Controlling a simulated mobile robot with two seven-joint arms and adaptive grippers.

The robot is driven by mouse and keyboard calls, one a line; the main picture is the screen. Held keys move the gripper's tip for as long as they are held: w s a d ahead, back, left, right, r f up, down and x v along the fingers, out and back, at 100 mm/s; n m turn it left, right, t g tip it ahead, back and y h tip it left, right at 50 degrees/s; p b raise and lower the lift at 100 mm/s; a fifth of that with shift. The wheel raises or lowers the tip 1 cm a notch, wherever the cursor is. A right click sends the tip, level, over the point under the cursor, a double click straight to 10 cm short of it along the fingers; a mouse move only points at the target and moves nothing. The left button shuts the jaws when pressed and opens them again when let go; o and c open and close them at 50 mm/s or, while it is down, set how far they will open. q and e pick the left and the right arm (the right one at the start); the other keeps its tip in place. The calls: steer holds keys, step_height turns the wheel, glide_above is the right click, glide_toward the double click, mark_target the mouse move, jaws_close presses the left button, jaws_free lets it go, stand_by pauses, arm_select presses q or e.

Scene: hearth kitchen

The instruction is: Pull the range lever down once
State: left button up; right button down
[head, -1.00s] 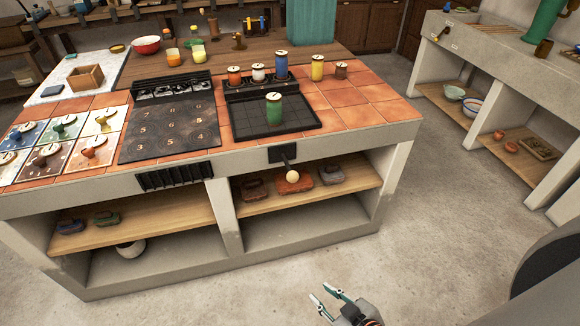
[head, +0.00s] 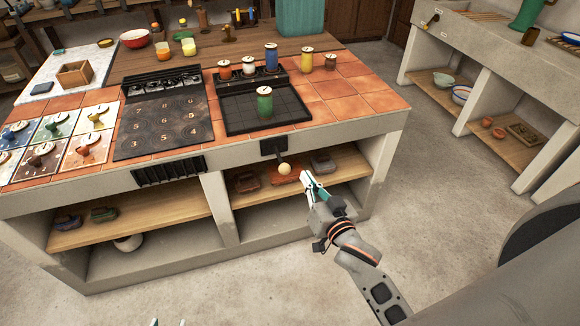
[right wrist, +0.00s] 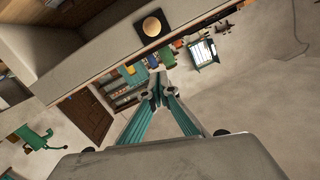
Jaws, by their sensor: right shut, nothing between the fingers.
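The range lever (head: 284,169) has a pale round knob on a short dark arm. It sticks out from a black bracket (head: 272,147) on the counter's front face, with the knob below the bracket. In the right wrist view the knob (right wrist: 152,26) shows near the top against its black plate. My right gripper (head: 307,178) is shut and empty, its fingertips just right of and slightly below the knob, apart from it. In the right wrist view its fingers (right wrist: 156,92) meet at the tips. Only two separated fingertips of my left gripper (head: 169,323) show at the bottom edge.
Behind the lever, a shelf (head: 250,200) holds several dark and reddish blocks. On the tiled top above stand a green canister (head: 265,102) on a black tray and several coloured canisters. A hob (head: 165,125) lies to the left. The floor in front is clear.

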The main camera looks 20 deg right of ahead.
steer(key=shift+w, duration=0.1)
arm_select(q)
steer(key=shift+s+f+b, duration=0.25)
steer(key=shift+f+b, duration=0.7)
steer(key=shift+f, duration=0.3)
arm_select(e)
steer(key=w+a+f, duration=0.1)
steer(key=w+f, duration=0.4)
steer(key=w, duration=0.5)
steer(key=shift+w, duration=0.2)
steer(key=shift+a, duration=0.1)
